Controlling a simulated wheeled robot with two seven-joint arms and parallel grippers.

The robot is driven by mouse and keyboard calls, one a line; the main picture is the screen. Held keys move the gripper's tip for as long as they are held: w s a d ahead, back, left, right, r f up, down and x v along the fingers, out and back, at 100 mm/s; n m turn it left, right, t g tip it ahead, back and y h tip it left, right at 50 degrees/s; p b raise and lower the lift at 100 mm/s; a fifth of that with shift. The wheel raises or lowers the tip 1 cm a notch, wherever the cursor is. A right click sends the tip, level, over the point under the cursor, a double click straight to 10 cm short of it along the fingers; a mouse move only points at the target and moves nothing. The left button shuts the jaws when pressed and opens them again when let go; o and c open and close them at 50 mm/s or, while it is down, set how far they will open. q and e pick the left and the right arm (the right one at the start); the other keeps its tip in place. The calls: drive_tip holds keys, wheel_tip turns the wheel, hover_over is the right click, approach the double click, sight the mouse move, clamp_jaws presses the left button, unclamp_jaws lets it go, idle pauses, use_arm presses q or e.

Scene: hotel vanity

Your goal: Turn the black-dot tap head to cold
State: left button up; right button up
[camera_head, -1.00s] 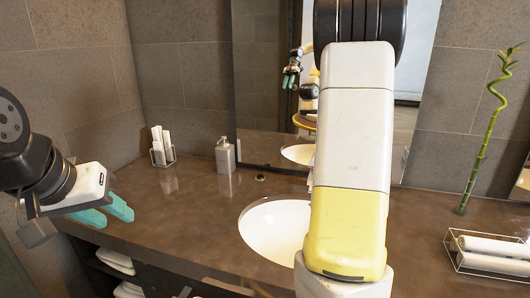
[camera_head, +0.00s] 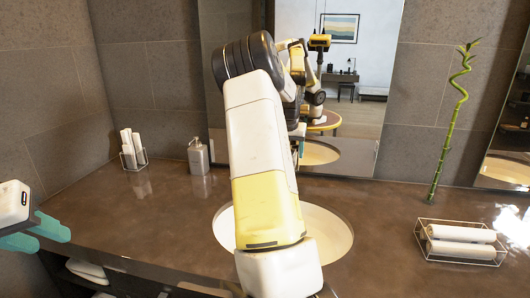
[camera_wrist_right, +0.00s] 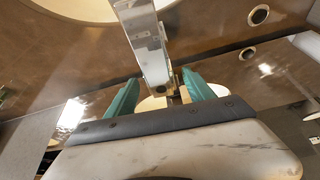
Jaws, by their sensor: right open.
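A grey metal tap (camera_wrist_right: 146,45) shows in the right wrist view, standing over the counter near the white basin. A few small marks show on its face, but I cannot make out a black dot for sure. My right gripper (camera_wrist_right: 160,92) is open, with one teal finger on each side of the tap's lower end in the picture. I cannot tell whether the fingers touch it. In the head view my right arm hides the tap and the right gripper. My left gripper (camera_head: 40,234) is at the left edge, open and empty, its teal fingers apart.
The white basin (camera_head: 335,232) is sunk in the brown counter (camera_head: 130,215), with a mirror behind. A soap dispenser (camera_head: 198,156) and a holder with white rolls (camera_head: 132,150) stand back left. A wire tray of towels (camera_head: 460,243) and a bamboo stem (camera_head: 447,140) are right.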

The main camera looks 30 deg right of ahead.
drive_tip(key=shift+f, duration=0.15)
clamp_jaws()
drive_tip(key=shift+d+n, duration=0.1)
drive_tip(key=shift+n, duration=0.3)
drive_tip(key=n, duration=0.1)
drive_tip(key=n+t+y, duration=0.1)
drive_tip(key=shift+s+d+n, duration=0.15)
drive_tip(key=shift+d+n, duration=0.05)
drive_tip(key=shift+n, duration=0.2)
drive_tip(key=n+y, duration=0.1)
drive_tip(key=n, duration=0.1)
drive_tip(key=n+y, duration=0.1)
drive_tip(key=n, duration=0.2)
drive_tip(key=shift+d, duration=0.2)
drive_tip(key=shift+n, duration=0.3)
